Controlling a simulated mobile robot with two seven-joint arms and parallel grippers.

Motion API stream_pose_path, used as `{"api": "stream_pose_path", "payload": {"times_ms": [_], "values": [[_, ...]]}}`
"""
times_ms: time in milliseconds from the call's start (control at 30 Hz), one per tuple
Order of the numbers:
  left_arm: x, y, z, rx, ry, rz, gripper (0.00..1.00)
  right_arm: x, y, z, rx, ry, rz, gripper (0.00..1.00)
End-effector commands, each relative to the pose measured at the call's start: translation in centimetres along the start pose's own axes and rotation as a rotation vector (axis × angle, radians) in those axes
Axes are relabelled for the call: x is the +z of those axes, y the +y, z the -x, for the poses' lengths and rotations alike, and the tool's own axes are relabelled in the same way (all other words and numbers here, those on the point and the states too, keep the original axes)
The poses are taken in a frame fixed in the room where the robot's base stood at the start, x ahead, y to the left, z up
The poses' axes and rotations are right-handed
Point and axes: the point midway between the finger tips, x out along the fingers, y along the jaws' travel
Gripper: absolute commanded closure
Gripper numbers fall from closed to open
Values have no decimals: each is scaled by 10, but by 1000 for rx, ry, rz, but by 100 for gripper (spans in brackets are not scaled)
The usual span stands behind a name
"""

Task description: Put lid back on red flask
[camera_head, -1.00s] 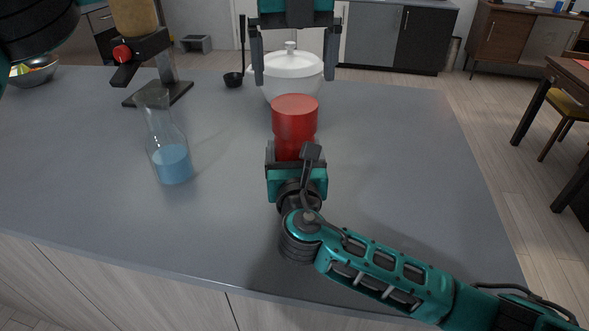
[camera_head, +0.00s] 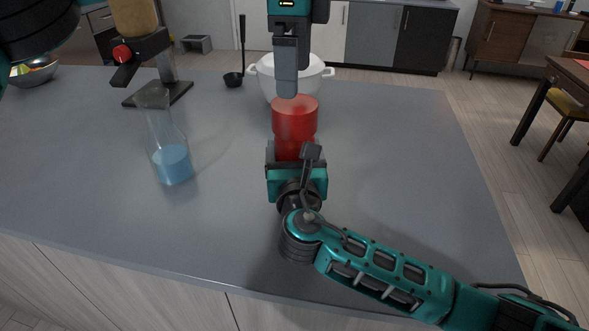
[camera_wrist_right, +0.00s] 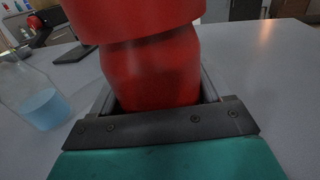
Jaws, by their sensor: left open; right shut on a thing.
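The red flask (camera_head: 294,150) stands upright in my right gripper (camera_head: 296,155), which is shut around its narrower lower body. A wider red cap-like top, apparently the lid (camera_head: 295,122), sits on the flask. The right wrist view also shows this wide top (camera_wrist_right: 135,18) above the narrower flask body (camera_wrist_right: 150,72), with a dark line between them. How firmly it is seated cannot be told. My left gripper (camera_head: 288,92) is open and empty, pointing down just above the red top and seen edge-on, one finger largely covering the other.
A glass flask with blue liquid (camera_head: 170,160) stands to the left on the grey counter (camera_head: 400,170). A white lidded pot (camera_head: 322,78) is behind the red flask. A black ladle (camera_head: 234,78) and a dark stand (camera_head: 160,92) are farther back. The counter's right side is clear.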

Motion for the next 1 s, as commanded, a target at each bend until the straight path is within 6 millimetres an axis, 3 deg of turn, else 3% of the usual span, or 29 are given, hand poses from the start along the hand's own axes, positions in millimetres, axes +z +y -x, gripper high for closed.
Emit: {"api": "stream_pose_path", "payload": {"times_ms": [267,700,1000], "values": [[0,0,-4,1,0,-2,0,-2,0,0,0,3,1,100],[0,0,-64,2,-1,-4,0,-2,0,0,0,3,1,100],[0,0,-81,-1,0,-3,0,-2,0,0,0,3,1,100]]}}
